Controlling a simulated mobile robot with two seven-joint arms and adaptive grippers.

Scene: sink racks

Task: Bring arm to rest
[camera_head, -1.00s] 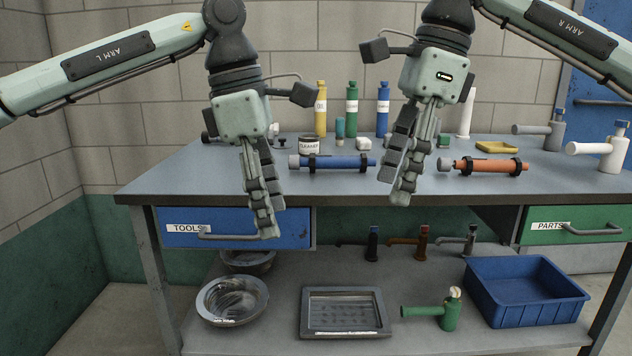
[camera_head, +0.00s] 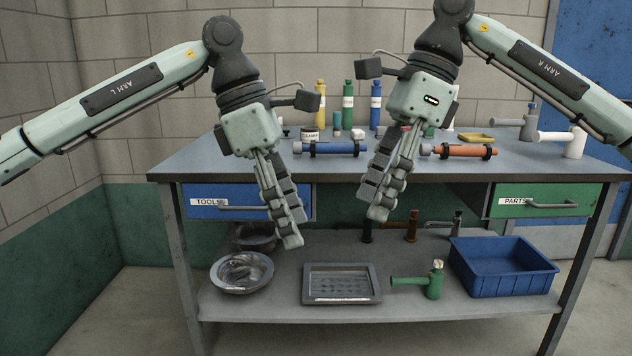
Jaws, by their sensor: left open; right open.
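My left gripper (camera_head: 285,208) hangs down in front of the workbench (camera_head: 230,158), its fingers pointing down and slightly right, near the blue drawer front. It holds nothing. My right gripper (camera_head: 385,185) hangs in front of the bench's front edge, right of the left one, its fingers pointing down and slightly left. It is empty too. Both grippers are apart from the bench and from each other. The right gripper hides part of the bench top and the middle of the bench front.
A blue cylinder (camera_head: 338,148) and an orange cylinder (camera_head: 470,151) lie on the bench top, with several bottles behind. A blue drawer (camera_head: 248,202) and a green drawer (camera_head: 548,200) are shut. The lower shelf holds a round basin (camera_head: 242,272), a tray (camera_head: 342,299), a green faucet (camera_head: 433,282) and a blue bin (camera_head: 503,283).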

